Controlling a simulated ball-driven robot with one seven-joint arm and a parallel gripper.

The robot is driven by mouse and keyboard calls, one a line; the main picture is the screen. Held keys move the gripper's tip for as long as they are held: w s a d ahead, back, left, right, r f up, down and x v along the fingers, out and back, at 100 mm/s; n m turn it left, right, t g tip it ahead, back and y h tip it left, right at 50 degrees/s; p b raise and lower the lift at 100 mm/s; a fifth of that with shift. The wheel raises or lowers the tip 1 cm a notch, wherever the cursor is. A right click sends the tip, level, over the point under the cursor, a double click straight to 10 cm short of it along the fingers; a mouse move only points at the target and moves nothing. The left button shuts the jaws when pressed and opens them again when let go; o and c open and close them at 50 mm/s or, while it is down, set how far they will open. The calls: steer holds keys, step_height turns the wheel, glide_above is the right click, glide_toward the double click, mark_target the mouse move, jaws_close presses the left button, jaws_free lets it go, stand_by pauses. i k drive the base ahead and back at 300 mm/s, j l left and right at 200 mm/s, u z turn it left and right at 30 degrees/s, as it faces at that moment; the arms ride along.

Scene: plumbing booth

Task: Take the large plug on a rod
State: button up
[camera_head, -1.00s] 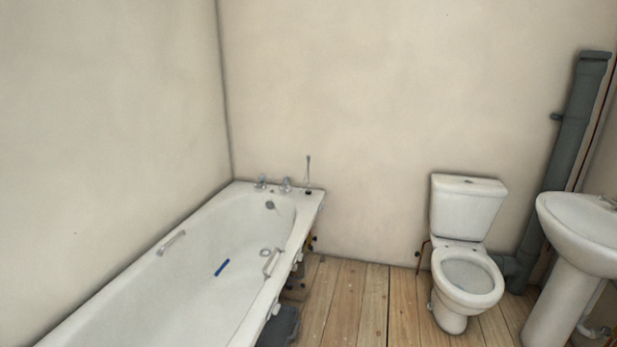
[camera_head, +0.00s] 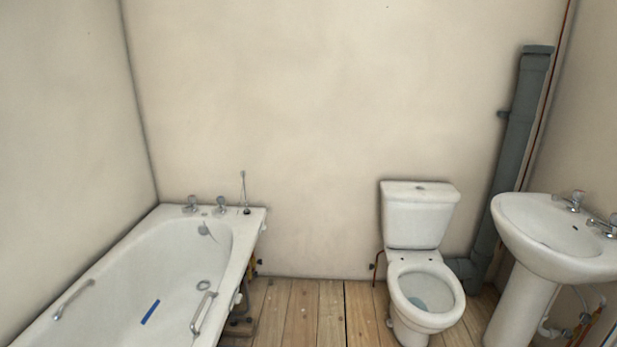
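A thin upright rod with a dark base, which looks like the plug on a rod (camera_head: 244,192), stands on the far right corner of the bath rim, beside the taps. It is small in the camera_head view, so its lower end is hard to make out. The white bath (camera_head: 254,222) lies along the left wall. My gripper is not in view.
Two taps (camera_head: 206,206) stand on the bath's far rim. A blue object (camera_head: 150,312) lies in the bath. A toilet (camera_head: 418,230) and a pedestal basin (camera_head: 530,290) stand to the right. Bare floorboards (camera_head: 310,312) lie between bath and toilet.

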mark_target(247, 211)
steer(key=i+l, duration=0.1)
steer(key=i, duration=1.8)
steer(key=j+u, duration=0.05)
steer(key=j, duration=0.05)
